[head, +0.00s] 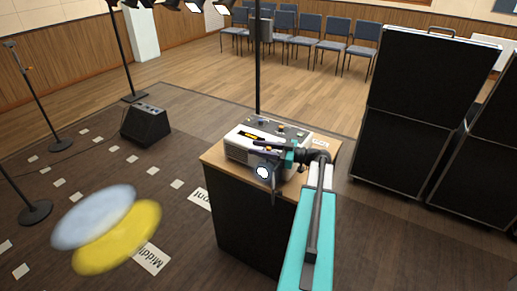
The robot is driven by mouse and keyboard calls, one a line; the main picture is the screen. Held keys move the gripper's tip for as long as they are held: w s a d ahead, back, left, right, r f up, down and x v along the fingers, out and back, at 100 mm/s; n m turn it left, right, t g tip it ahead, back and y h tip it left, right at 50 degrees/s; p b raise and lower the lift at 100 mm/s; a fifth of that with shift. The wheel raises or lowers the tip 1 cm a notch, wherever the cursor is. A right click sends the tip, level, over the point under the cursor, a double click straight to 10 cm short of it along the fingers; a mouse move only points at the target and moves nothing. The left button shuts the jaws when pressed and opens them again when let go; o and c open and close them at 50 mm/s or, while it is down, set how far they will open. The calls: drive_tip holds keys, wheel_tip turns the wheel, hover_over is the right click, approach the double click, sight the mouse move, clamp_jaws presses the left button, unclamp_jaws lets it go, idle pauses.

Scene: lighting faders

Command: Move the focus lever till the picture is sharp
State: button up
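A pale grey box-shaped device (237,148) with small knobs on top sits on a wood-topped black cabinet (240,220). My gripper (262,150) is over the device's front right part and hides some of it. Whether it touches the device, and whether its fingers are open, cannot be made out. I cannot pick out the focus lever; it may be among the small parts by my gripper. On the floor at the left lie a pale blue light patch (90,215) and a yellow light patch (120,238). They overlap, and their edges look soft.
Tall black cases (415,110) stand right of the cabinet. A black floor speaker (146,124) and several stands are at the left. A thin black pole (257,60) rises behind the device. Rows of chairs (305,40) are at the back. Open floor lies between.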

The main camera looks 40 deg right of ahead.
clamp_jaws()
drive_tip(key=shift+f, duration=0.1)
drive_tip(key=shift+w+a+f+g+h+b, duration=0.15)
drive_tip(key=shift+w+g+h+b, duration=0.25)
drive_tip(key=shift+b, duration=0.85)
drive_tip(key=shift+w, duration=0.1)
unclamp_jaws()
